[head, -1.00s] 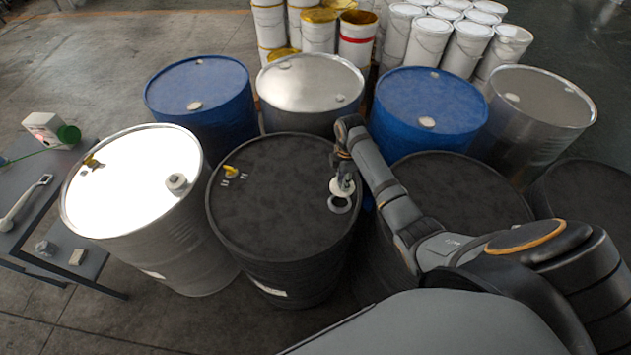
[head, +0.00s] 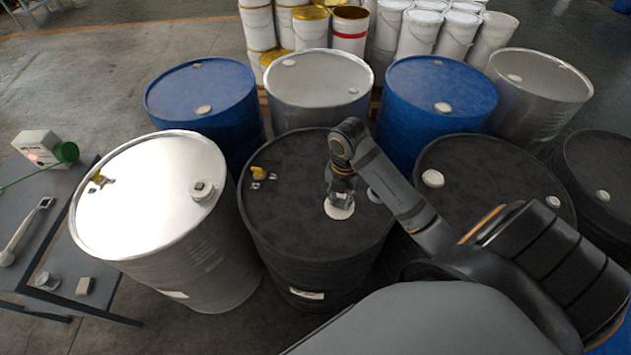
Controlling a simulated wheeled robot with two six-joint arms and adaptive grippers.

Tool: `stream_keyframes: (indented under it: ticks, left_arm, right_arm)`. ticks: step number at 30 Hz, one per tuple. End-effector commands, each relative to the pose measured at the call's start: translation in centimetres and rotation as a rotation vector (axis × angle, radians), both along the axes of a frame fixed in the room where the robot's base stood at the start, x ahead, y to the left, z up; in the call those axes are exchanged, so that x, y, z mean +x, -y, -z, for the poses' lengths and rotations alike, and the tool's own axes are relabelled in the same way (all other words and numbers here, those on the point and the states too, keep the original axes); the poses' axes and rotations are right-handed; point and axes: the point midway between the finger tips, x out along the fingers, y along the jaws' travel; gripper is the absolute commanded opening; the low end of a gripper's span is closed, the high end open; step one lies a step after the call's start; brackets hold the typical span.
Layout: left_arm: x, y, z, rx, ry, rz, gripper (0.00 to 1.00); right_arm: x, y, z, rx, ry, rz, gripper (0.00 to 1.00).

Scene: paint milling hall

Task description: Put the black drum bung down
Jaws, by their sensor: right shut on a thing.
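The black drum (head: 290,215) stands upright in the middle of the head view. My right gripper (head: 340,196) points down over its lid and is shut on the black drum bung (head: 339,210), a pale round disc. The bung is at or just above the lid surface; I cannot tell whether it touches. A pale opening ring (head: 374,196) shows on the lid to the right of the bung, partly hidden behind my right arm. My left gripper is not in view.
A yellow-handled fitting (head: 259,173) sits on the lid's left side. A steel drum (head: 140,205) stands left, another black drum (head: 490,180) right, blue drums (head: 200,95) behind. A grey table (head: 75,215) is at far left. The lid's centre is clear.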

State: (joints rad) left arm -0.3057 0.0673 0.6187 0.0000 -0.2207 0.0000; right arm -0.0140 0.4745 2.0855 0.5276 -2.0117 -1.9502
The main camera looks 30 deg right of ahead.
Motion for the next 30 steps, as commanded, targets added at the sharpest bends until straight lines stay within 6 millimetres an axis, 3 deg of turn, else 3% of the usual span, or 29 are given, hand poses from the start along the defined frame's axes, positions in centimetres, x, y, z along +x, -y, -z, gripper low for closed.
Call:
stream_keyframes:
  ticks: [3,8,13,18,25,30]
  left_arm:
    - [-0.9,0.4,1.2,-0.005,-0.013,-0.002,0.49]
    - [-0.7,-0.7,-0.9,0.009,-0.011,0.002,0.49]
    - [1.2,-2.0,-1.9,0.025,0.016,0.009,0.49]
    - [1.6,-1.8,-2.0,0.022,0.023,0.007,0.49]
    - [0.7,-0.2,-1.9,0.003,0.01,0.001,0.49]
    - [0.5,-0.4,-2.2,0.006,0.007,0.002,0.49]
  right_arm:
    - [3.3,0.4,1.7,0.007,0.003,0.004,0.0]
    - [7.7,1.4,2.9,0.007,-0.001,0.004,0.0]
    - [10.7,2.1,6.7,0.004,-0.001,0.002,0.0]
    - [12.2,2.4,8.7,0.003,0.002,0.002,0.0]
    - [12.8,2.5,9.5,0.003,0.002,0.001,0.0]
    - [12.7,2.5,12.1,0.002,0.0,0.001,0.0]
